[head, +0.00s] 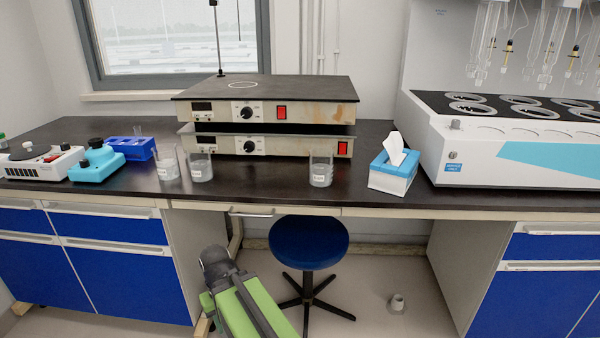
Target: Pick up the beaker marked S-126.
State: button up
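Three clear glass beakers with small white labels stand upright on the black bench top. One beaker (167,168) is on the left, and a second beaker (201,168) stands close beside it. A third beaker (321,172) stands farther right, in front of the hotplates. The label print is too small for me to tell which is S-126. Part of my green and dark arm shows low in the picture, below the bench top and apart from the beakers. I cannot make out my gripper's fingers in this view.
Two stacked hotplates (264,102) stand behind the beakers. A tissue box (392,179) and a large white distiller (500,158) are on the right. Small blue (97,163) and white (40,168) devices are on the left. A blue stool (308,242) stands below the bench.

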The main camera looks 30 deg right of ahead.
aim_at(321, 159)
jog(key=z, duration=0.3)
jog(key=k, duration=0.2)
jog(key=u, duration=3.25)
jog(key=k, duration=1.2)
jog(key=z, duration=0.7)
